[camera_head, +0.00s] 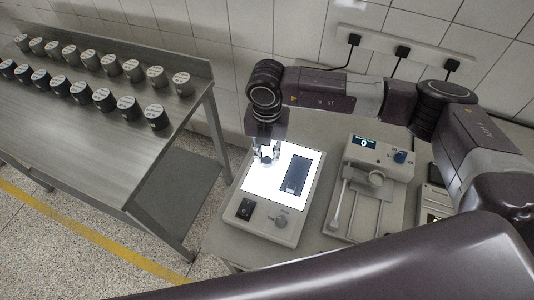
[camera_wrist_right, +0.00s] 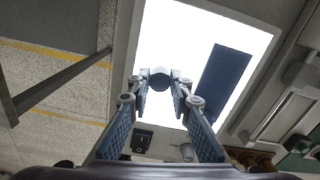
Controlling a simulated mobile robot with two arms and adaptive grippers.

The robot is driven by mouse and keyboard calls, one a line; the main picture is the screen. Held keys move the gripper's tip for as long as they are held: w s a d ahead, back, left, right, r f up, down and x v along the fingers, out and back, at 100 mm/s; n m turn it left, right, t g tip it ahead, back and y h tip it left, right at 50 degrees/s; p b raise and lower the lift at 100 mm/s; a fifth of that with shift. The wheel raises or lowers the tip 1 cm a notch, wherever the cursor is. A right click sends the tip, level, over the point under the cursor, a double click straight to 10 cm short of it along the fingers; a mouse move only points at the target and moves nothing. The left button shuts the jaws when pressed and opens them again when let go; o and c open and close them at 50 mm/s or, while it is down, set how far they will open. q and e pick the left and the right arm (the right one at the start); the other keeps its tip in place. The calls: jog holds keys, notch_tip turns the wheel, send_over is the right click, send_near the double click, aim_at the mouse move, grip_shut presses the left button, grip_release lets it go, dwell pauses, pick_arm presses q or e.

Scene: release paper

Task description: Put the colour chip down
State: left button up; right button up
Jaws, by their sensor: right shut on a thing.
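My right gripper (camera_head: 267,158) is above the left part of the lit white panel of a light box (camera_head: 230,212). In the right wrist view its fingertips (camera_wrist_right: 161,92) close on a small dark round piece, which I take to be the colour chip (camera_wrist_right: 160,78). The panel glows behind the chip. Whether the chip touches the panel I cannot tell. My left gripper is out of view.
A grey device with a small display (camera_head: 364,143) stands right of the light box. The light box has a black switch (camera_head: 245,208) and a knob (camera_head: 281,221) at its front. A steel table (camera_head: 95,150) at the left holds two rows of lidded pots.

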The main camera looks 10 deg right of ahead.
aim_at(267, 159)
jog(key=o, duration=0.4)
jog(key=shift+f, duration=0.15)
jog(key=shift+c, duration=0.2)
jog(key=o, duration=0.5)
jog(key=shift+c, duration=0.2)
jog(key=shift+r, duration=0.5)
notch_tip(267, 159, up, 12)
jog(key=b, duration=0.4)
jog(key=shift+f, duration=0.25)
